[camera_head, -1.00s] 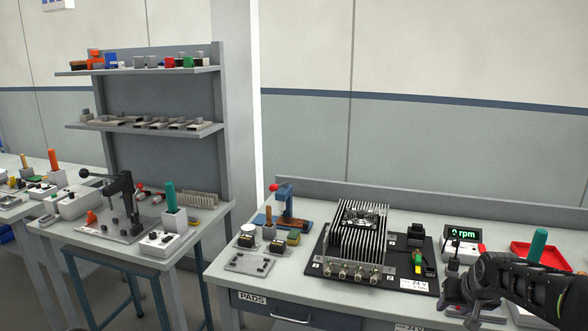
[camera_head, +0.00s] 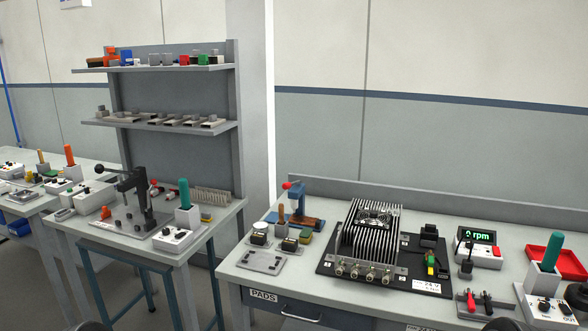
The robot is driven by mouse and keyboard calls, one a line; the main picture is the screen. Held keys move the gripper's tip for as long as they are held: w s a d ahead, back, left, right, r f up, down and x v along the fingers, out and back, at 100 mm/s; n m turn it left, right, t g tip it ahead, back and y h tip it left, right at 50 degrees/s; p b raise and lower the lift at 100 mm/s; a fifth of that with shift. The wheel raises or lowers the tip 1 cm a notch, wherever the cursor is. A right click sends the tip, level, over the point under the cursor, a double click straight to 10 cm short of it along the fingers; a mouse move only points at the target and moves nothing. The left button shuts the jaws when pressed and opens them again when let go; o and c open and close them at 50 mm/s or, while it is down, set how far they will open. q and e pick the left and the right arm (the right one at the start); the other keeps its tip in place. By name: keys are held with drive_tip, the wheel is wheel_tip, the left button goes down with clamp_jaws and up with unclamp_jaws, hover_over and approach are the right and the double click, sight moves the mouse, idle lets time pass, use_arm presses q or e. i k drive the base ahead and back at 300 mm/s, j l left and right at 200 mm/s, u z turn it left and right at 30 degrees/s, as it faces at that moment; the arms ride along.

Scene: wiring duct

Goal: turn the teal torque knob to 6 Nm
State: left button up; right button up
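Two teal upright handles show. One teal handle (camera_head: 184,193) stands in a pale holder on the middle bench, behind a white control box (camera_head: 172,240) with small dark knobs. The other teal handle (camera_head: 548,250) stands in a white holder at the right, behind another white box (camera_head: 550,311) with dark knobs. Which knob is the torque knob, and its scale, are too small to tell. A black part of my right arm shows at the right edge, but its fingers are outside the picture. A dark shape at the bottom left is cut off; no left gripper fingers show.
A finned heat sink (camera_head: 369,238) on a black board (camera_head: 330,266) fills the middle of the right bench (camera_head: 240,262). A red tray (camera_head: 540,262) and an rpm display (camera_head: 479,237) are near the right. A lever press (camera_head: 135,200) stands on the middle bench. Floor shows between the benches.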

sight(545, 306)
drive_tip(key=z, duration=1.5)
